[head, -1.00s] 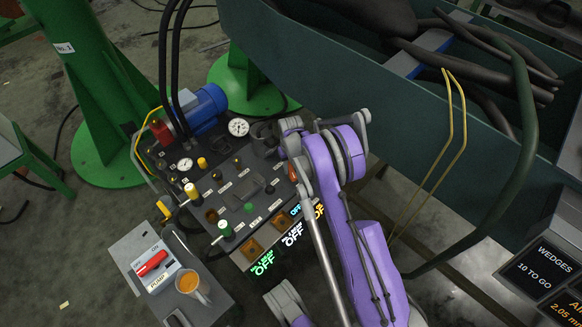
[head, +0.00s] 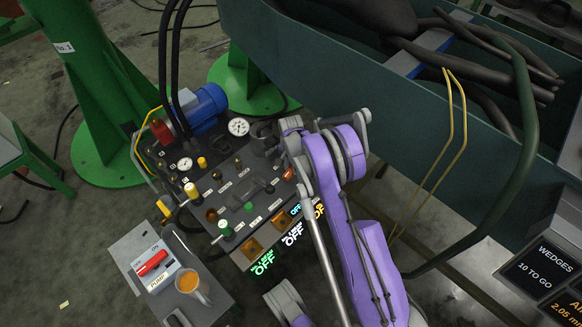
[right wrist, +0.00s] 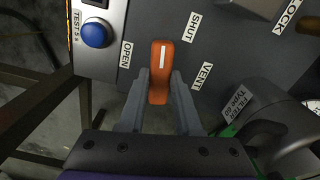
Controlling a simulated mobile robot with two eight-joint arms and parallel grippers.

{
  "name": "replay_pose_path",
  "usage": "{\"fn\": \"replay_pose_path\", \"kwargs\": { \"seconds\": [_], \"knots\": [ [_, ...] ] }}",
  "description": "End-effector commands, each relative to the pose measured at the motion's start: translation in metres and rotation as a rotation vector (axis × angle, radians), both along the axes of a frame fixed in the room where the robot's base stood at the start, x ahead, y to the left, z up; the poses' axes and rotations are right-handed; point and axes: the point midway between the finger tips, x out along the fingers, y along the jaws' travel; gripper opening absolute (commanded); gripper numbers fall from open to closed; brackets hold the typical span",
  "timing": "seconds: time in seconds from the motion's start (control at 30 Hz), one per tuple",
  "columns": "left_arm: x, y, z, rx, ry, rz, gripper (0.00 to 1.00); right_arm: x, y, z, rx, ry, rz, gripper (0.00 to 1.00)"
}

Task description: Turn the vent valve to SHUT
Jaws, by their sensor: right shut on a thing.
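The vent valve has an orange handle (right wrist: 159,88) with a white line on it, seen in the right wrist view. Its white line points up the picture, between the OPEN label (right wrist: 125,53) on the left and the SHUT label (right wrist: 194,26) at the upper right. The VENT label (right wrist: 203,76) is to its right. My right gripper (right wrist: 160,82) is shut on the handle, one finger on each side. In the head view the orange handle (head: 288,174) shows beside my purple right arm, which hides the fingertips. My left gripper is not in view.
The panel also bears a blue button (right wrist: 95,35), a filter (right wrist: 275,125) and gauges (head: 238,127). A grey side shelf holds a red-switched pump box (head: 157,272) and a mug (head: 190,284). A large teal bin (head: 340,95) stands behind my right arm.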

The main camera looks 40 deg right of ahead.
Motion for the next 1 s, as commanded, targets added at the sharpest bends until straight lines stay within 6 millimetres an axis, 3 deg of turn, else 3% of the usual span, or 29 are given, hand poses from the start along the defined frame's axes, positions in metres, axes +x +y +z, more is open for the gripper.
{"fn": "replay_pose_path", "kwargs": {
  "seconds": [0.4, 0.97, 1.0],
  "knots": [
    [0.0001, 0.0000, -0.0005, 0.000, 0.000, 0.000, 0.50, 0.0000, 0.0000, -0.0001, 0.000, 0.000, -0.190, 0.00],
    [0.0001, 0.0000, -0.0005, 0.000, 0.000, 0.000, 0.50, 0.0000, 0.0000, -0.0001, 0.000, 0.000, -0.219, 0.00],
    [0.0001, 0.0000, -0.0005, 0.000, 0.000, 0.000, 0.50, 0.0000, 0.0000, -0.0001, 0.000, 0.000, -0.219, 0.40]
  ]
}}
